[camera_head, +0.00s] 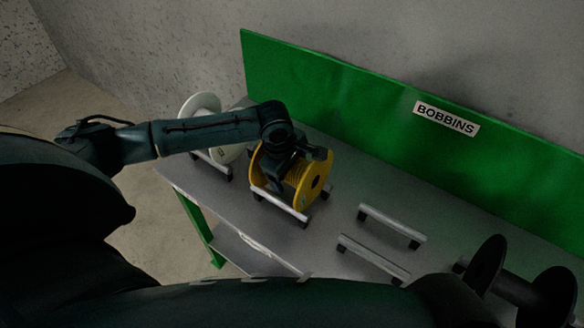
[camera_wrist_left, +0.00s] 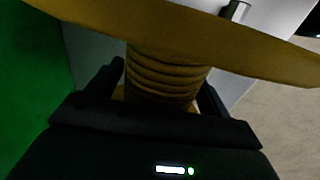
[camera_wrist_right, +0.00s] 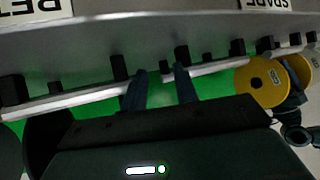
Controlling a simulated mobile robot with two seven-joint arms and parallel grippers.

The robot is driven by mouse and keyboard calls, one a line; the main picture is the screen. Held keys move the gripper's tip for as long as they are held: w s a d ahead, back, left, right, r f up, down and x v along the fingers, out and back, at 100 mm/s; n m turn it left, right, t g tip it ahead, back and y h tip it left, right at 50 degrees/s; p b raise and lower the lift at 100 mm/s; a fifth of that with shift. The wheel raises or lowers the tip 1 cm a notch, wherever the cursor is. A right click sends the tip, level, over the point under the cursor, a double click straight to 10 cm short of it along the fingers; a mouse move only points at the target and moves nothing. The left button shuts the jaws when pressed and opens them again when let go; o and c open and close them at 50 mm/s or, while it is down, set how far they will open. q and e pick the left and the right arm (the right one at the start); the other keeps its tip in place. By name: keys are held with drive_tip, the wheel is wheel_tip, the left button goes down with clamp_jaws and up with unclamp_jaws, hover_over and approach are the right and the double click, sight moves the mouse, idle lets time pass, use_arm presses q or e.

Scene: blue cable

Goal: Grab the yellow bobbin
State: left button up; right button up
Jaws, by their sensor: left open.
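The yellow bobbin (camera_head: 318,182) sits upright on a metal rail cradle on the bench in the head view, wound with yellow cable. My left gripper (camera_head: 290,168) is over it from above. In the left wrist view, my left gripper's (camera_wrist_left: 162,85) two fingers are open, one on each side of the bobbin's (camera_wrist_left: 165,72) wound core; contact cannot be told. In the right wrist view, my right gripper's (camera_wrist_right: 159,75) fingers are apart with nothing between them. The yellow bobbin (camera_wrist_right: 257,82) shows there at the right. The lower part of its core is hidden.
A white bobbin (camera_head: 202,108) stands left of the yellow one, partly behind my left arm. Empty rails (camera_head: 392,224) lie to the right, then a black bobbin (camera_head: 486,264). A green back panel (camera_head: 340,90) with a BOBBINS sign (camera_head: 446,118) rises behind the bench.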

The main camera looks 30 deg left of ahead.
use_arm(q)
drive_tip(key=c, duration=1.5)
drive_tip(key=shift+w+r, duration=0.1)
drive_tip(key=shift+r, duration=0.05)
drive_tip(key=shift+c, duration=0.5)
